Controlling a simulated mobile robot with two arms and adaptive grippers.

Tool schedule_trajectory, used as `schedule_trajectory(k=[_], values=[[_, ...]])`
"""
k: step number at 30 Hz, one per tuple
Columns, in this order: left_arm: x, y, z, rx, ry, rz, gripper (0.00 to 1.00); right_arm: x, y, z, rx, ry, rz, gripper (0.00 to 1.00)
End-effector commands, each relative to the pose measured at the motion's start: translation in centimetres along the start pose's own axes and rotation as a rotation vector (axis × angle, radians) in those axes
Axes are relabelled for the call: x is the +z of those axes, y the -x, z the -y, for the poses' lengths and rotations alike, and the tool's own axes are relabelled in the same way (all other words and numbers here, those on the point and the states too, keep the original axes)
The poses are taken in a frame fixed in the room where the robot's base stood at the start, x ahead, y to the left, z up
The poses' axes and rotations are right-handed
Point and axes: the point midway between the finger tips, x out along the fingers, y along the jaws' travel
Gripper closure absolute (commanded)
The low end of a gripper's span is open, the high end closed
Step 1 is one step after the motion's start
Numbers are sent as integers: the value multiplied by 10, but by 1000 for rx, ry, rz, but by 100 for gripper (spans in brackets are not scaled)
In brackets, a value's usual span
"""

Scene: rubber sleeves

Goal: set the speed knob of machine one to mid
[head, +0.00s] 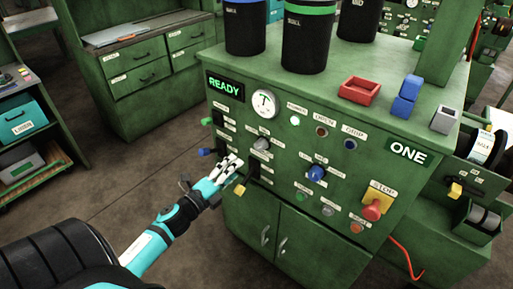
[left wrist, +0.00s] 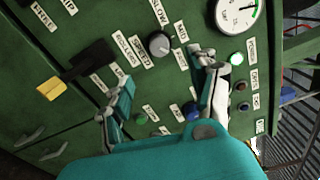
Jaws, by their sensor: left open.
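The speed knob is a round grey knob with a pale mark on the left part of machine one's green panel. In the left wrist view the knob (left wrist: 160,46) has labels around it, among them SPEED, SLOW and one that seems to read MID. I cannot tell which label its mark points at. In the head view the knob (head: 262,143) is below the gauge. My left gripper (head: 230,167) is just below and left of it, in front of the panel. In the wrist view its fingers (left wrist: 166,92) are spread and empty, with the knob beyond them.
A yellow-tipped lever (head: 240,190) is close under my left gripper. A blue knob (head: 316,172) and a red stop button (head: 373,209) are to the right. The floor at left is clear.

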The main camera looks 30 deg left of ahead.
Motion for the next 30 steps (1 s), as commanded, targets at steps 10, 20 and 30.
schedule_trajectory(k=[10, 20, 30], values=[[1, -78, 2, -2, 3, 2, 40, -3, 14, 4, -6, 3, -2, 60], [0, -114, 0, 1, 4, 1, 40, -5, 17, 16, -20, 2, -5, 60], [0, -117, -1, 1, 4, 1, 42, -4, 17, 10, -13, 3, -3, 60]])
